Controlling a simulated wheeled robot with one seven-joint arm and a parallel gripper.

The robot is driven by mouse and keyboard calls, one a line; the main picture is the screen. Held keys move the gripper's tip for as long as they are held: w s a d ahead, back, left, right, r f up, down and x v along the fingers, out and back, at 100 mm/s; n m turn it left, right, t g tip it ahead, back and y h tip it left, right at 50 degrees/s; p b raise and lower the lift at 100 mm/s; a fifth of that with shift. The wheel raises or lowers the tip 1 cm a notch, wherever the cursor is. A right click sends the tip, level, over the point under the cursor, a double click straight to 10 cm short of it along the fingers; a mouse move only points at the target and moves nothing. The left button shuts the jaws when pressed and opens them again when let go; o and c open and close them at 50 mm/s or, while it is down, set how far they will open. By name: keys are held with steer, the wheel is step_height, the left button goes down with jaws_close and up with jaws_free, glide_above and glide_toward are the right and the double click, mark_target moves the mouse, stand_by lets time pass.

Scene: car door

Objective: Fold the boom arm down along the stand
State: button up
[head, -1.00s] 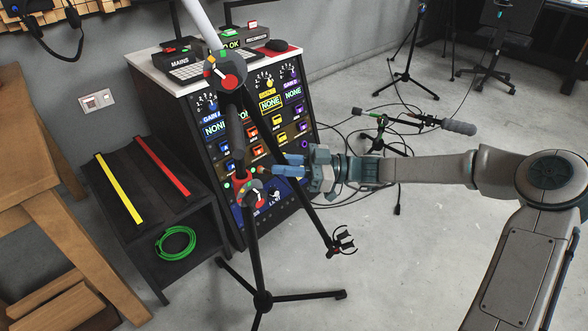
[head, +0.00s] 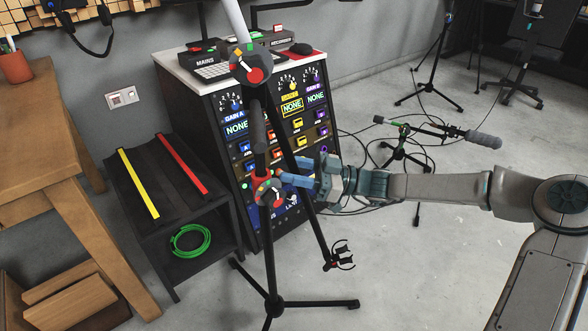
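The black tripod stand (head: 270,255) stands upright in front of the rack. Its boom arm (head: 297,181) hangs from the upper joint (head: 250,64), slanting down to the right, with its claw-like mount (head: 341,257) well below. The boom's pale short end (head: 235,20) points up past the frame's top. A lower joint (head: 268,189) with a red and white dial sits partway down the pole. My gripper (head: 288,181), with blue fingers, reaches in from the right, its tips beside this lower joint and overlapping the boom. The gap between the fingers is unclear, as is any contact.
The equipment rack (head: 240,180) stands right behind the stand. A low black shelf (head: 175,245) with yellow and red strips and a wooden table (head: 85,230) are at left. Another microphone stand (head: 400,150) with cables is at right. Floor at front right is clear.

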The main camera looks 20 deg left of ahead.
steer(key=shift+d, duration=0.1)
steer(key=shift+w+d, duration=0.15)
steer(key=shift+d, duration=0.1)
steer(key=p+v, duration=0.3)
steer(key=v, duration=1)
steer(key=shift+f, duration=0.15)
